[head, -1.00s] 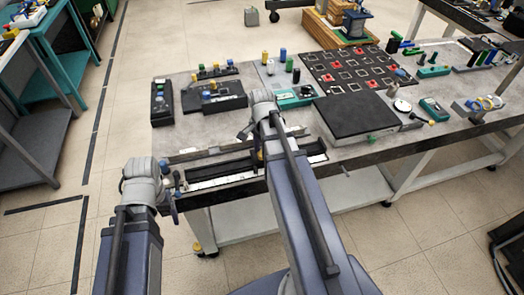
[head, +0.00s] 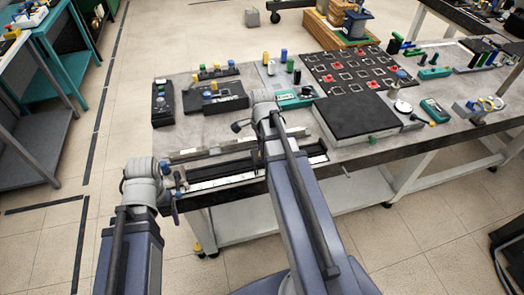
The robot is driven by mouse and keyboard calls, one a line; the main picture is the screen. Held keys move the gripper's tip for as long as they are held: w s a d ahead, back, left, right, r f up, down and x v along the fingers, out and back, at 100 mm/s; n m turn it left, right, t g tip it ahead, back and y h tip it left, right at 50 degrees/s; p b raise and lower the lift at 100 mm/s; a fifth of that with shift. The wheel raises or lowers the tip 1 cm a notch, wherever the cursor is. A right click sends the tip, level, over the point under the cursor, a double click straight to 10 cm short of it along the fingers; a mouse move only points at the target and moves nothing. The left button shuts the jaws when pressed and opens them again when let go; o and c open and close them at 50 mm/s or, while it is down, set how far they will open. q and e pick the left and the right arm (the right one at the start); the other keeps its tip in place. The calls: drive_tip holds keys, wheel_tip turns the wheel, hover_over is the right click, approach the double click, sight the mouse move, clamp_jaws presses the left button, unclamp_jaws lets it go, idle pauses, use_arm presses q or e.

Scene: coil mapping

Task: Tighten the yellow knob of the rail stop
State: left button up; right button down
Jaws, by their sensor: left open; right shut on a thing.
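The rail (head: 215,183) lies along the near left edge of the table, a long dark and pale strip. My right gripper (head: 263,135) is over its right part, turned down and mostly hidden by my own forearm. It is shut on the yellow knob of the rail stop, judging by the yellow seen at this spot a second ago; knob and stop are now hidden. My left gripper (head: 177,188) is open beside the left end of the rail, at the table's front edge, with nothing seen between its fingers.
A black pad (head: 355,117) lies right of the rail. Behind are a dark block with colored pegs (head: 215,97), a teal device (head: 293,97) and a black board with red pieces (head: 350,68).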

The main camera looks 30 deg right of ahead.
idle(0.3)
drive_tip(key=shift+c, duration=2)
unclamp_jaws()
drive_tip(key=shift+r, duration=0.1)
wheel_tip(320, 180, up, 8)
drive_tip(key=p, duration=0.8)
drive_tip(key=shift+f, duration=0.2)
